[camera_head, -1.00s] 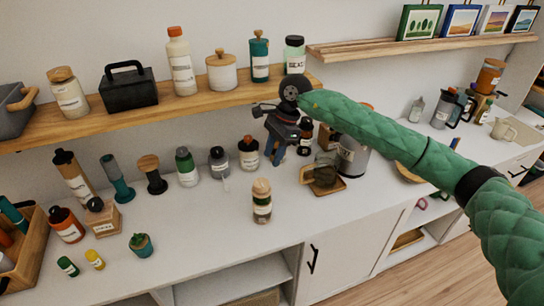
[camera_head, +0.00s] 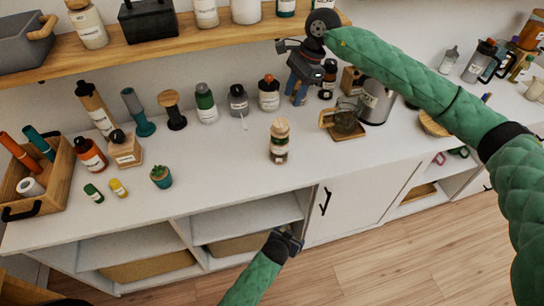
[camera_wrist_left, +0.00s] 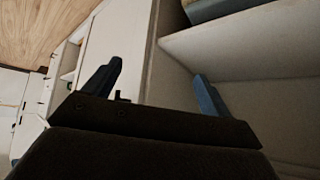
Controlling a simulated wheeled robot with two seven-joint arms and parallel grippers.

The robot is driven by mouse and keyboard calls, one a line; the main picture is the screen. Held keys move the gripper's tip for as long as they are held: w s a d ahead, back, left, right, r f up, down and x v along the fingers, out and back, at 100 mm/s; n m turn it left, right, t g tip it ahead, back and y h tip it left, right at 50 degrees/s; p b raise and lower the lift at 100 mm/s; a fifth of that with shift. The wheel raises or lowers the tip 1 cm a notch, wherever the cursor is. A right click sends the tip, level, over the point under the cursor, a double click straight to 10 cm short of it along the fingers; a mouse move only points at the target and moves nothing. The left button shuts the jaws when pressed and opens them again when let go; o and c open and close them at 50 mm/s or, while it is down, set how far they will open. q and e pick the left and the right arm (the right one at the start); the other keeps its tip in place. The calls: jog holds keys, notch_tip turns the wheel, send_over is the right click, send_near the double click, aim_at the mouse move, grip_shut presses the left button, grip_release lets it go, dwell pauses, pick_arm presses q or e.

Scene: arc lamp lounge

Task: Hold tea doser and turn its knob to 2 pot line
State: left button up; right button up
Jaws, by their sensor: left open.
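A small cylinder with a wooden top, dark bands and a pale label, which looks like the tea doser (camera_head: 279,142), stands upright near the middle of the white counter. The marks on it are too small to read. My right gripper (camera_head: 297,99) points down behind it and slightly right, apart from it, with its blue fingers seeming spread and empty. My left gripper (camera_head: 294,242) is low in front of the cabinet, below the counter edge. The left wrist view shows its two fingers (camera_wrist_left: 155,86) wide apart with nothing between them.
A small potted plant (camera_head: 161,177) is left. The counter's front middle is clear.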

pick_arm(q)
jog(key=w+d+r+m+t+h, duration=0.1)
jog(key=w+d+r+t+h, duration=0.1)
jog(key=d+r, duration=0.7)
jog(key=w+d+r+m+t+h, duration=0.15)
jog(key=d+r, duration=0.45)
jog(key=r, duration=0.6)
jog(key=n+t+y, duration=0.2)
jog(key=n+t, duration=0.3)
jog(key=t, duration=0.1)
send_near(277, 145)
jog(key=x, duration=0.5)
jog(key=shift+d+f, duration=0.1)
jog(key=shift+f, duration=0.1)
jog(key=shift+w+r, duration=0.1)
jog(key=shift+w, duration=0.4)
jog(key=shift+x, duration=3.4)
jog(key=shift+c, duration=0.4)
jog(key=c, duration=1.2)
jog(key=shift+c, duration=0.2)
